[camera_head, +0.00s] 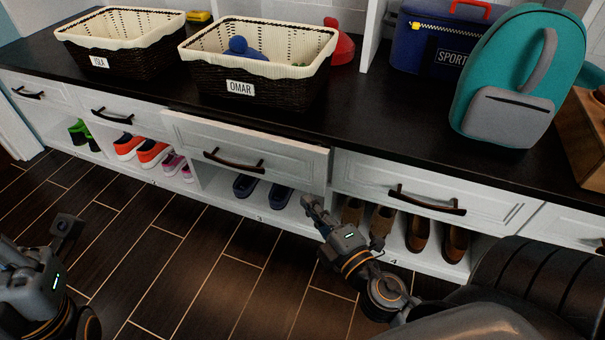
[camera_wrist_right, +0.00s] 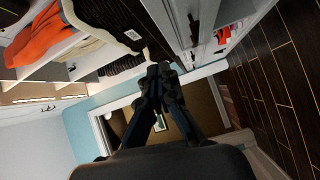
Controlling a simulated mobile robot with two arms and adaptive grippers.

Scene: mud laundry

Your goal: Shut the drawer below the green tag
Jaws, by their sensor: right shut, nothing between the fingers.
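A white drawer (camera_head: 250,152) with a dark handle, third from the left in the bench, stands pulled out a little past its neighbours. I cannot make out a green tag. My right gripper (camera_head: 310,203) is shut and empty, in front of the bench, below and near the right end of the open drawer. Its closed fingers also show in the right wrist view (camera_wrist_right: 160,75). My left gripper (camera_head: 66,230) is over the floor at the lower left, away from the drawers; its finger opening is unclear.
Closed drawers flank it at left (camera_head: 120,116) and right (camera_head: 420,195). Several shoes (camera_head: 262,190) sit in cubbies below. The dark bench top (camera_head: 370,120) holds two baskets, a teal backpack (camera_head: 522,75) and a blue bag (camera_head: 435,45). The wooden floor (camera_head: 200,250) in front is clear.

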